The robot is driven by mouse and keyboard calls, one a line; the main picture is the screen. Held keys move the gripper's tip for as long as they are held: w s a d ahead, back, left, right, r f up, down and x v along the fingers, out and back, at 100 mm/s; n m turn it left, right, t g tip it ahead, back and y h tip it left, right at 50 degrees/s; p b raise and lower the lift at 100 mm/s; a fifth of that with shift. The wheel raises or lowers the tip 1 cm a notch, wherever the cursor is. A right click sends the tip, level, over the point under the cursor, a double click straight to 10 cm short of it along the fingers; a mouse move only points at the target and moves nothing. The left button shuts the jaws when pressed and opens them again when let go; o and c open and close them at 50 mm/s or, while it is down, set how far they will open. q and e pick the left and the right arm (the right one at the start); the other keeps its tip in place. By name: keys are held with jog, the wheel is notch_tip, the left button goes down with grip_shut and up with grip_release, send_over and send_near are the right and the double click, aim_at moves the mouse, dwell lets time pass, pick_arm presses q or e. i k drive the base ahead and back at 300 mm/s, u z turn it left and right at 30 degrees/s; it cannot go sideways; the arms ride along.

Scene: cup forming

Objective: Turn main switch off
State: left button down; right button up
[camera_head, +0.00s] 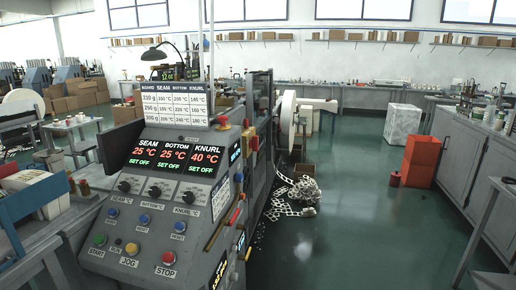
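The machine's control panel (150,232) stands left of centre. Its display (172,157) reads SEAM 25 °C, BOTTOM 25 °C and KNURL 40 °C, each with SET OFF. Three black dials (155,191) sit below it. Lower down are blue reset buttons (145,219), a green start button (100,240), a yellow jog button (131,249) and a red stop button (168,257). Small red and yellow parts (251,137) show on the machine's right side. I cannot tell which part is the main switch or its position. Neither gripper is in view.
White paper scrap (297,193) lies on the floor beside the machine. The green floor (345,230) between machine and cabinets is mostly clear. A cluttered bench (30,215) adjoins the panel at left.

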aim_at(254, 143)
jog(key=z, duration=0.9)
jog(key=i, duration=2)
jog(key=u, duration=1.4)
jog(key=i, duration=0.95)
jog(key=u, duration=1)
